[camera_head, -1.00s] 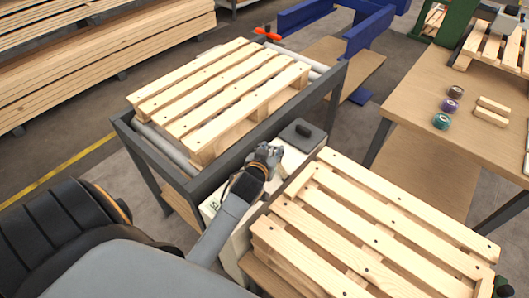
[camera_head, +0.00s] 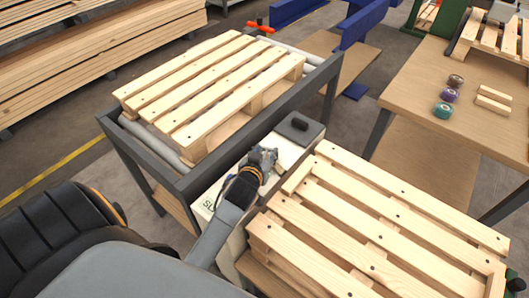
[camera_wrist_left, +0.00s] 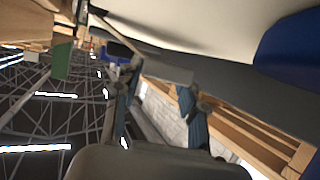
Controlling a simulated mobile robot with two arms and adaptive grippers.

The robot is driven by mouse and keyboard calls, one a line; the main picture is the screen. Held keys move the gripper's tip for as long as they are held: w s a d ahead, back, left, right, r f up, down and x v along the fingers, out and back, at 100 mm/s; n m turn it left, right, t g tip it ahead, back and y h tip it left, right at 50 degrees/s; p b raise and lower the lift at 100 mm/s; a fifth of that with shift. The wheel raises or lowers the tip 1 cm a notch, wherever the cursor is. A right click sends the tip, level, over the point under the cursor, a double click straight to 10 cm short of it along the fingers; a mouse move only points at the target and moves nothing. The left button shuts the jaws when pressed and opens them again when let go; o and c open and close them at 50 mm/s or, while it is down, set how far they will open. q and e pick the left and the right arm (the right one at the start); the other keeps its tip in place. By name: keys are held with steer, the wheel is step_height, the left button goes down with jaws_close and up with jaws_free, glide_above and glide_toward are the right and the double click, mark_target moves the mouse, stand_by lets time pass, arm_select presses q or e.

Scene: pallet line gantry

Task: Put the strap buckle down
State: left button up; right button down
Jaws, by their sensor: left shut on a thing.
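My left gripper (camera_head: 263,160) is over the white box (camera_head: 205,200), between the roller stand and the near pallet. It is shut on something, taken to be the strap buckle. The buckle itself cannot be made out in the head view; the hand hides it. In the left wrist view the two fingers (camera_wrist_left: 160,100) show in the middle, and what lies between them is unclear. My right gripper is not in view.
A dark block (camera_head: 299,124) sits on the box's far end. A slatted pallet (camera_head: 215,85) lies on the roller stand (camera_head: 190,183); another pallet (camera_head: 370,215) is close on the right. A wooden bench (camera_head: 420,115) carries several small items.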

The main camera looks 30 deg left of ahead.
arm_select(q)
steer(key=shift+s+f, duration=0.2)
steer(key=shift+f, duration=0.2)
steer(key=o, duration=1.1)
steer(key=shift+f, duration=0.1)
steer(key=shift+o, duration=0.4)
steer(key=shift+f, duration=0.1)
steer(key=shift+r, duration=0.2)
steer(key=shift+r+p, duration=0.3)
steer(key=shift+r, duration=0.25)
steer(key=v, duration=1.2)
steer(key=shift+w+r, duration=0.15)
steer(key=shift+r, duration=0.05)
